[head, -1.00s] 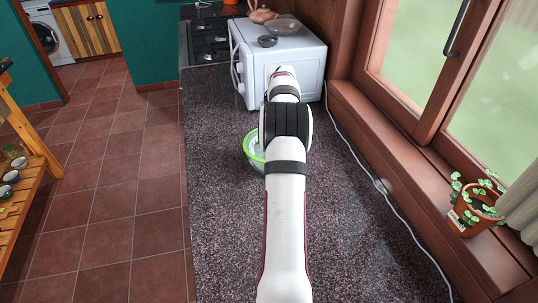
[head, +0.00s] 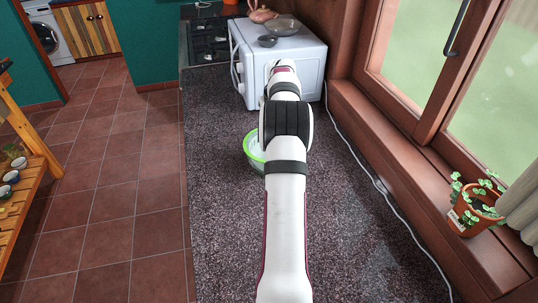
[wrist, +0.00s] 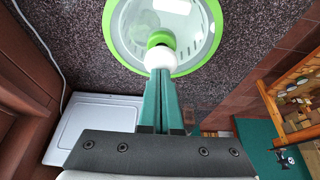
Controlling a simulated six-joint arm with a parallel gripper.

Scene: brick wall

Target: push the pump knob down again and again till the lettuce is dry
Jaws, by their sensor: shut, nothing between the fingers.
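The salad spinner, a bowl with a bright green rim (head: 250,158), stands on the counter, partly hidden behind my arm in the head view. In the wrist view its green rim (wrist: 119,43) and clear lid fill the top middle. The pump knob (wrist: 160,57), white with a green part beyond it, is at the lid's middle. My gripper (wrist: 160,74) is shut and empty, its green fingers pointing at the knob. The fingertips overlap the knob's near edge in the picture; I cannot tell whether they touch it.
A white microwave (head: 300,62) with bowls on top stands behind the spinner, with a stove (head: 207,42) beyond. A white cable runs along the window side. A potted plant (head: 476,208) sits on the sill. The near counter (head: 225,245) is clear.

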